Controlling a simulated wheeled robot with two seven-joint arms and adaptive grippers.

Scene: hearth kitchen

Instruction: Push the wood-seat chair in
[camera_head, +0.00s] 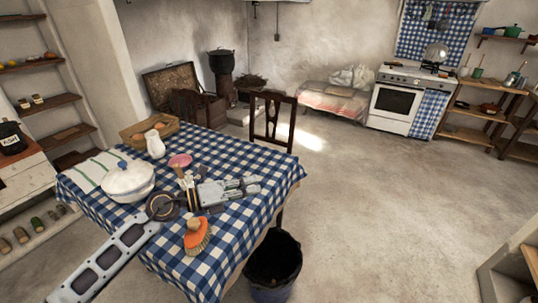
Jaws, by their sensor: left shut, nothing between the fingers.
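A dark wooden chair (292,126) stands at the far right side of the table (268,178), with its slatted back upright. Its seat and most of its legs are hidden behind the table, so I cannot see what the seat is made of. The table has a blue-and-white checked cloth. My left arm reaches in from the lower left over the table. My left gripper (252,185) is shut and empty above the cloth, pointing right, nearer to me than the chair and apart from it. My right gripper is not in view.
On the table are a white tureen (128,182), a white jug (155,146), a pink bowl (180,160), an orange brush (196,238) and a wooden tray (132,134). A dark bucket (272,268) stands by the table's near right side. The floor to the right is clear.

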